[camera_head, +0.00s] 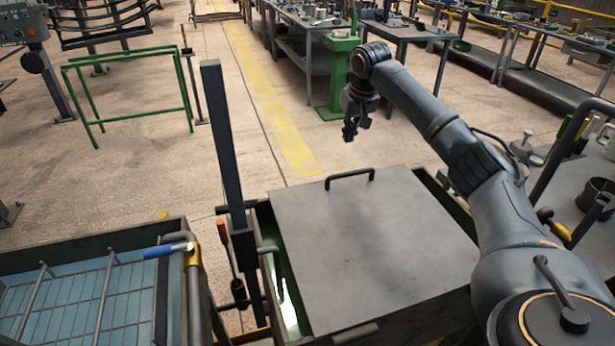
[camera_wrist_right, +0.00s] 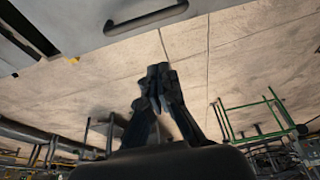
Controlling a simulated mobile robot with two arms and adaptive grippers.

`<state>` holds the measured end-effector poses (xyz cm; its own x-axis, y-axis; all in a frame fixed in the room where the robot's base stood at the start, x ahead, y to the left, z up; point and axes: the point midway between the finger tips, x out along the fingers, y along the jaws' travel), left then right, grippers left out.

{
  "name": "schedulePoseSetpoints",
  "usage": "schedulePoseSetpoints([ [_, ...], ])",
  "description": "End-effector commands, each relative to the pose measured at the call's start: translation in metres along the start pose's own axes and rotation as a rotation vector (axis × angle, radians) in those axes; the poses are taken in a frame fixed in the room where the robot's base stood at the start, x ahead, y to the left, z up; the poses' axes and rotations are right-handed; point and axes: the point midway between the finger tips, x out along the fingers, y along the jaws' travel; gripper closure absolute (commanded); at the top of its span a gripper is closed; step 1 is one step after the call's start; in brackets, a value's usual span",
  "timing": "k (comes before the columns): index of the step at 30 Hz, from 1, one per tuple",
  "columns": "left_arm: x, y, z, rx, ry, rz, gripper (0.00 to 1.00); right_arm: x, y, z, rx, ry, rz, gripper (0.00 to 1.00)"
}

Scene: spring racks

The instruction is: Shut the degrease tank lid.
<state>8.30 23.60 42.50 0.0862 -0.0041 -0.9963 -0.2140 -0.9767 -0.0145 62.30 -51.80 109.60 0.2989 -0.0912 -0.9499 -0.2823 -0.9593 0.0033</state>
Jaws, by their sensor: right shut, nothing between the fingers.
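The degrease tank lid (camera_head: 370,250) is a flat grey plate over the dark tank (camera_head: 262,222) at the lower middle of the head view. A gap along its left side shows the green, brightly lit inside; how far the lid is raised is hard to tell. Its dark bar handle (camera_head: 350,175) is on the far edge. The lid (camera_wrist_right: 75,35) and handle (camera_wrist_right: 147,19) also show at the top of the wrist view. My right gripper (camera_head: 351,130) is beyond the handle and apart from it, shut and empty; its fingers (camera_wrist_right: 158,72) show in the wrist view. My left gripper is out of view.
A dark upright post (camera_head: 222,140) stands at the tank's left. A basin with a wire rack (camera_head: 75,300) and a blue-handled lever (camera_head: 165,250) are at lower left. A green frame (camera_head: 130,90) and workbenches (camera_head: 300,35) stand farther back. Floor beyond the lid is clear.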

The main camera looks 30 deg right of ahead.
Motion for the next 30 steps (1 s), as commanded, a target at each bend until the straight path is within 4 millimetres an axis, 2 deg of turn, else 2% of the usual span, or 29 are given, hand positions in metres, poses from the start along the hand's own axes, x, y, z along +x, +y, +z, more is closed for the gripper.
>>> schedulePoseSetpoints([
  [2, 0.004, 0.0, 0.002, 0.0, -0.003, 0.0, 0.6, 0.001, 0.011, 0.007, 0.016, -0.008, 0.006, 1.0],
  [8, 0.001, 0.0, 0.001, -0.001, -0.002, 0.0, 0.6, 0.013, 0.013, 0.011, 0.022, -0.018, 0.005, 1.0],
  [11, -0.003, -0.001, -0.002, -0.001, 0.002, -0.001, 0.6, 0.029, 0.013, 0.011, 0.022, -0.019, 0.005, 1.0],
  [21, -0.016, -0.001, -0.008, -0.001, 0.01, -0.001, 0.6, 0.101, 0.013, 0.012, 0.022, -0.018, 0.005, 1.0],
  [27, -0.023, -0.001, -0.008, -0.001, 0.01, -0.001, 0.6, 0.128, 0.013, 0.02, 0.021, -0.017, 0.006, 1.0],
  [30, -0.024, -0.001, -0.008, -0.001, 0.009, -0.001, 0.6, 0.135, 0.013, 0.022, 0.021, -0.015, 0.005, 1.0],
])
